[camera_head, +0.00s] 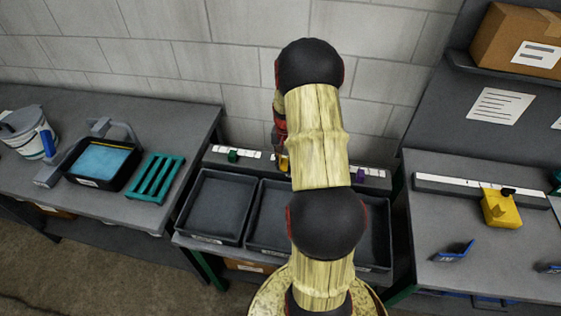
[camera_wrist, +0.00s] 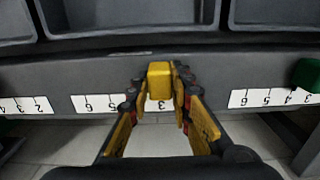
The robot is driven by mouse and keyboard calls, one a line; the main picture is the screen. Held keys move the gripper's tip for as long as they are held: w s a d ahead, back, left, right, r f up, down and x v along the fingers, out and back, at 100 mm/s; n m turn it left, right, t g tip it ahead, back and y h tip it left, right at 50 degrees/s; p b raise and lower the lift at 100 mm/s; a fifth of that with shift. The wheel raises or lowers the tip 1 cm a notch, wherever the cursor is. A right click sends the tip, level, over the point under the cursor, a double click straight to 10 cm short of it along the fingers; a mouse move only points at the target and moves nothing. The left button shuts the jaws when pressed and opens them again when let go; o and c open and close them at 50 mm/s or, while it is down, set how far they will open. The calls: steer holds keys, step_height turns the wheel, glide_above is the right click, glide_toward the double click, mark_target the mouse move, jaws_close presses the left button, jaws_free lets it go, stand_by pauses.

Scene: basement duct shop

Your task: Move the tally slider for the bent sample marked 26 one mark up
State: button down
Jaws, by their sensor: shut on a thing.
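My gripper (camera_wrist: 160,98) is shut on the yellow slider (camera_wrist: 159,80), with a finger on each side of it. The slider stands on the middle white number strip (camera_wrist: 98,104); a 3 shows just below it, and 5 and 6 show to one side, upside down in the wrist view. The green slider (camera_head: 232,155) and purple slider (camera_head: 358,173) stand on the outer strips. Blue bent samples (camera_head: 453,251) lie on the right table; no 26 is readable.
Dark trays (camera_head: 214,205) stand in front of the slider rail. A yellow block (camera_head: 501,208) sits by a white scale on the right table (camera_head: 440,215). The left bench holds a blue-filled pan (camera_head: 100,163), a green rack (camera_head: 154,178) and a bucket (camera_head: 28,133).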

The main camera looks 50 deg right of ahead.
steer(key=c, duration=1.6)
jaws_free()
step_height(320, 180, up, 12)
